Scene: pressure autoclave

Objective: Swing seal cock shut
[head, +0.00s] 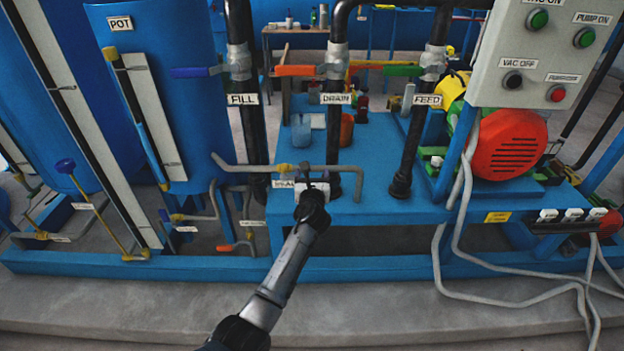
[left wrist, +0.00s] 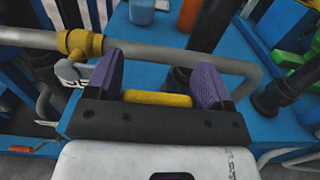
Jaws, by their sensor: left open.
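The seal cock has a yellow body (head: 283,169) on a thin grey pipe, beside a white tag that is partly hidden by my left gripper. In the left wrist view the yellow body (left wrist: 80,43) sits at the upper left, with a grey stem below it. A yellow bar, which looks like the cock's lever grip (left wrist: 157,98), lies along the pipe between my finger bases. My left gripper (head: 316,184), also in the left wrist view (left wrist: 157,70), is open, its purple fingers on either side of that bar. Contact cannot be told. My right gripper is out of view.
The grey pipe (left wrist: 190,58) runs just beyond my fingertips and bends down at the right. The black drain pipe (head: 333,130) and feed pipe (head: 412,145) stand behind. The blue frame rail (head: 380,265) runs below. Loose grey hoses (head: 440,270) hang at the right.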

